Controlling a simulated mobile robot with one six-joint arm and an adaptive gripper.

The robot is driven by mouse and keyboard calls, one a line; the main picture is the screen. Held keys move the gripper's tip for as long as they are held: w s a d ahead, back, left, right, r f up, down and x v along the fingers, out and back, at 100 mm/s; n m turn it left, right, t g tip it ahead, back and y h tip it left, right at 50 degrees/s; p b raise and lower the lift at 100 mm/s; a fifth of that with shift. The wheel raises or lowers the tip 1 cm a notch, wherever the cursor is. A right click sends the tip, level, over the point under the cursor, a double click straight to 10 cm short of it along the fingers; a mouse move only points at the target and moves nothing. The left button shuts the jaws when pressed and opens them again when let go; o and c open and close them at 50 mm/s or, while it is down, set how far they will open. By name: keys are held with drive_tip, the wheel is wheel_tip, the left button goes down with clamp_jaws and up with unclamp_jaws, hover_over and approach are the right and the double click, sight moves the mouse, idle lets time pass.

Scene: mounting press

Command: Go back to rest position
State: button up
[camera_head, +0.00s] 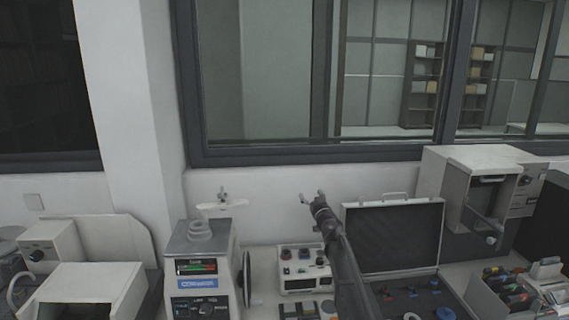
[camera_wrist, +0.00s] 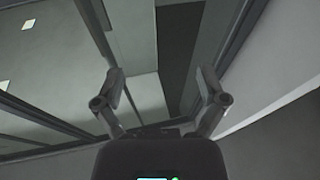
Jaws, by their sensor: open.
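My gripper (camera_head: 312,197) is raised in front of the white wall below the window, above the back of the bench. Its fingers are spread apart and nothing is between them. In the wrist view my gripper (camera_wrist: 160,95) shows both fingers wide apart, with only the window, ceiling and wall beyond. My arm reaches up from the bottom of the head view. The mounting press (camera_head: 205,262), a grey and white machine with a small display and a blue label, stands left of my arm. A winged part (camera_head: 222,204) shows on its top.
A boxy machine (camera_head: 480,190) and a bin of bottles (camera_head: 508,292) are farther right. White machines (camera_head: 85,290) stand at left. The window frame (camera_head: 300,153) is behind.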

drive_tip(key=s+d+f+m+g+h+b, duration=0.1)
drive_tip(key=s+d+f+m+g+h, duration=0.2)
drive_tip(key=s+d+f+g+h, duration=0.4)
drive_tip(key=s+d+f+m+g+h+b, duration=0.1)
drive_tip(key=s+d+f+m+g+h, duration=0.2)
drive_tip(key=s+f, duration=0.7)
drive_tip(key=s+a+f+g+y, duration=0.1)
drive_tip(key=s+f+g, duration=0.1)
drive_tip(key=s, duration=0.7)
drive_tip(key=s+a+f+n+g+y, duration=0.1)
drive_tip(key=s+f+g, duration=0.2)
drive_tip(key=s, duration=0.6)
drive_tip(key=s+f+n+g+y, duration=0.1)
drive_tip(key=s+f+g, duration=0.2)
drive_tip(key=s, duration=0.7)
drive_tip(key=shift+a+f+g+y+b, duration=0.2)
drive_tip(key=shift+a+g+y+b, duration=0.15)
drive_tip(key=shift+g, duration=0.35)
